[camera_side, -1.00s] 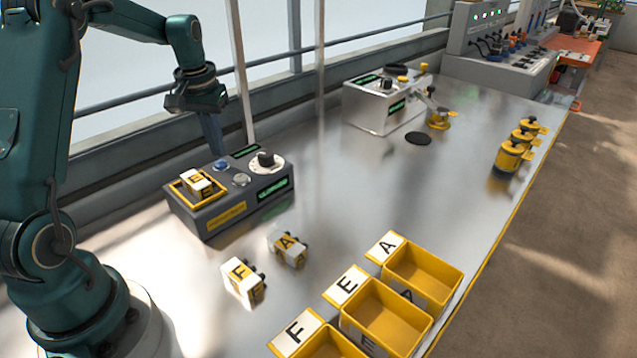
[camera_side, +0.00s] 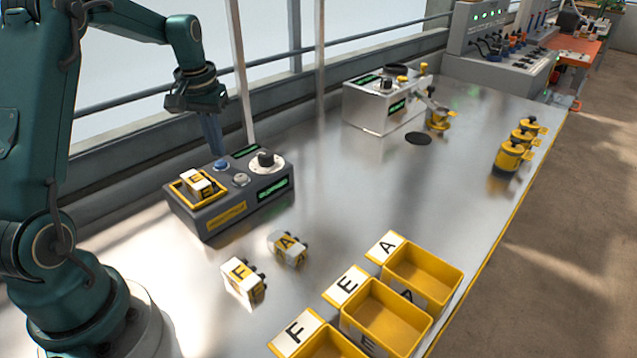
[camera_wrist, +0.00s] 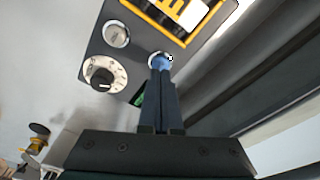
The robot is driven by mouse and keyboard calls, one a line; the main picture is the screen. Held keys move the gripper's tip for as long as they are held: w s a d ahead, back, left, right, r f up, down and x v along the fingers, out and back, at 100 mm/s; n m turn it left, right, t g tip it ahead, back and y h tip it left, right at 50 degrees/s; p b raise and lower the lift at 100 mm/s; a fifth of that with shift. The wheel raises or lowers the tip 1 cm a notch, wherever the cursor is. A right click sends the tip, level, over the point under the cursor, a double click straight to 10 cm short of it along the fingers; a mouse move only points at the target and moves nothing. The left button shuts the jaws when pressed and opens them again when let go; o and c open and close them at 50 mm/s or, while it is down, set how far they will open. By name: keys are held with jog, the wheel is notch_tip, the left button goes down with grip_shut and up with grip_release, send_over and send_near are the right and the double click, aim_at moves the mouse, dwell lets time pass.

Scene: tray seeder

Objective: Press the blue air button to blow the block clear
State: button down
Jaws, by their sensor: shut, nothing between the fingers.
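The blue air button (camera_side: 221,165) is on top of a dark grey control box (camera_side: 230,209). In the wrist view the button (camera_wrist: 158,58) shows just beyond my fingertips. My gripper (camera_side: 217,154) is shut and empty, pointing down at the button; its fingertips also show in the wrist view (camera_wrist: 161,68). They look at or just above the button, and I cannot tell whether they touch it. The white and yellow block (camera_side: 196,182) sits in the yellow-framed pocket (camera_side: 178,191) of the box, left of the button. In the wrist view the block (camera_wrist: 184,12) is partly cut off.
A silver button (camera_side: 241,180) and a dial (camera_side: 265,161) are beside the blue button. Blocks F (camera_side: 242,281) and A (camera_side: 288,248) lie in front. Yellow bins (camera_side: 423,275) stand at the front right. A post (camera_side: 243,75) and railing are behind.

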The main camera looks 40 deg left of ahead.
aim_at(221, 163)
jog(key=shift+f, duration=0.95)
jog(key=shift+r, duration=0.15)
dwell(0.3)
notch_tip(221, 163, up, 8)
dwell(0.9)
